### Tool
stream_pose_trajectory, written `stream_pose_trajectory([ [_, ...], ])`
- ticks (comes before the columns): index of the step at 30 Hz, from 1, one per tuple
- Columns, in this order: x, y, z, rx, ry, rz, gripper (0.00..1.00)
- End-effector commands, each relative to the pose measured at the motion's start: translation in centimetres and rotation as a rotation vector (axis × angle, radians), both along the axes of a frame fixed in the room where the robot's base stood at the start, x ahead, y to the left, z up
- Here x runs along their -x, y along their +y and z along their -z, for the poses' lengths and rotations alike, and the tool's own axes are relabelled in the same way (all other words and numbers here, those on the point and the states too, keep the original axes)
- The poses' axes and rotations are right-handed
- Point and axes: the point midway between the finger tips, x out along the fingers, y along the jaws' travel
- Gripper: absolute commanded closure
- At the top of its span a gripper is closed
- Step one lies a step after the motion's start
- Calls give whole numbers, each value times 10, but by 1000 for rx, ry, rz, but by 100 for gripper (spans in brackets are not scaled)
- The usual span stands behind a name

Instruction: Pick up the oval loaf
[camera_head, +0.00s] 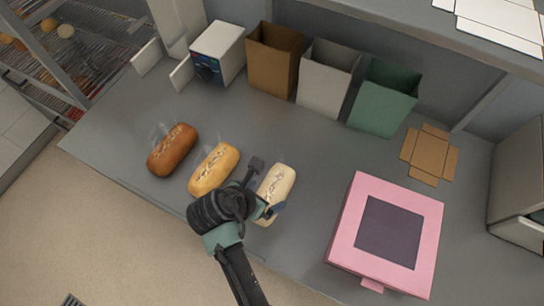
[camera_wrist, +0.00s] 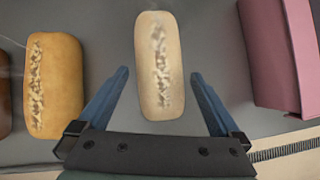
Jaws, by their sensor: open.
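Three elongated, rounded loaves lie in a row on the grey counter: a dark brown one (camera_head: 172,150), a golden one (camera_head: 214,168) and a pale cream one (camera_head: 279,182). I cannot tell by shape which is the oval loaf. My gripper (camera_head: 266,188) is open and empty over the near part of the pale loaf. In the wrist view the pale loaf (camera_wrist: 160,62) lies lengthwise between the blue fingers of my gripper (camera_wrist: 160,76), with a gap on each side. The golden loaf (camera_wrist: 53,85) is left of the left finger. The brown loaf shows only as a sliver.
A pink box (camera_head: 345,225) with a dark window stands right of the loaves. Brown (camera_head: 272,65), white (camera_head: 325,78) and green (camera_head: 382,100) open bags and a white device (camera_head: 218,50) stand behind. Flat cardboard (camera_head: 429,153) lies at right. The counter between loaves and bags is clear.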

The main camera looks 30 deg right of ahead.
Motion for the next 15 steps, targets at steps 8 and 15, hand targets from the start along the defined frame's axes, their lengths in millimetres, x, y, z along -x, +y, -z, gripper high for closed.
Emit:
stream_pose_trajectory([
  [8,-5,-9,17,-1,1,1,0],
  [15,-14,-23,43,-2,-2,2,0],
])
